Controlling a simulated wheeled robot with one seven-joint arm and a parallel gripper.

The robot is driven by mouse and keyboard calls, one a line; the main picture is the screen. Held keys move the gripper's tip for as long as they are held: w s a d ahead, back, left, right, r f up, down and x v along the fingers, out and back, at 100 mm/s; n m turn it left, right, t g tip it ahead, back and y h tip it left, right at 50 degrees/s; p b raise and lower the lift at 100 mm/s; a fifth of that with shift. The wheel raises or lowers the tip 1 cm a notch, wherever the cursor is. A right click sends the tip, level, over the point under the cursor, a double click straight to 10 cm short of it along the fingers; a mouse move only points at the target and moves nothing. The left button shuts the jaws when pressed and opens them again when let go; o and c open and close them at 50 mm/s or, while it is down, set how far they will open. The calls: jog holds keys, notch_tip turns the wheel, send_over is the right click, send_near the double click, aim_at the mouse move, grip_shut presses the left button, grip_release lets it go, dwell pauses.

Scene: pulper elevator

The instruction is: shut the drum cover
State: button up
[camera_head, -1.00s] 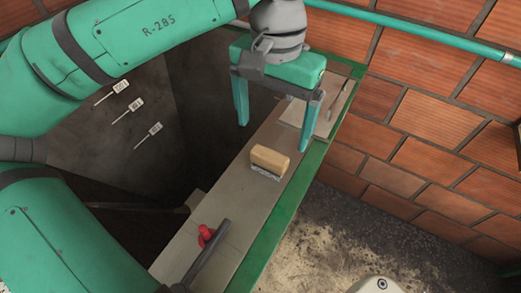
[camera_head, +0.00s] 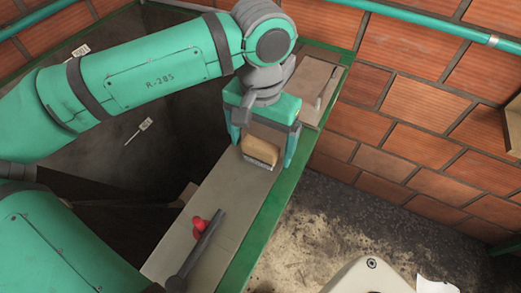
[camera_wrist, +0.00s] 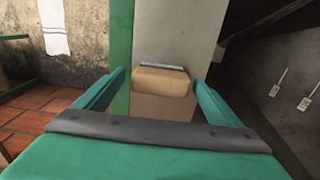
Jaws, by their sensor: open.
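No part in these views can be told for certain as the drum cover. A long grey ledge (camera_head: 190,225) with a green edge runs from the bottom to the upper right in the head view. A block-shaped brush (camera_head: 261,147) with a tan back and grey bristles lies on it. My gripper (camera_head: 261,154) is open over the ledge, its fingers pointing down on either side of the brush. In the wrist view the brush (camera_wrist: 162,80) shows between the fingertips of my gripper (camera_wrist: 158,77), with no clear contact.
A dark bar (camera_head: 197,250) with a red knob (camera_head: 199,226) lies along the near ledge. A flat plate (camera_head: 310,92) sits on the far end. Left is a dark pit with white tags (camera_head: 139,131). A brick wall (camera_head: 430,140) stands right; a cloth (camera_wrist: 54,27) hangs in the wrist view.

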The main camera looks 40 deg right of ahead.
jog(key=c, duration=1.3)
jog(key=shift+w+r, duration=0.1)
jog(key=shift+r, duration=0.55)
jog(key=s+a+r, duration=0.2)
jog(key=a+r, duration=0.1)
jog(key=r, duration=0.1)
jog(key=s+a+r, duration=0.3)
jog(key=a+r, duration=0.1)
jog(key=s+a+r, duration=0.3)
jog(key=a, duration=0.1)
jog(key=shift+s+a+r, duration=0.2)
jog(key=shift+r, duration=0.2)
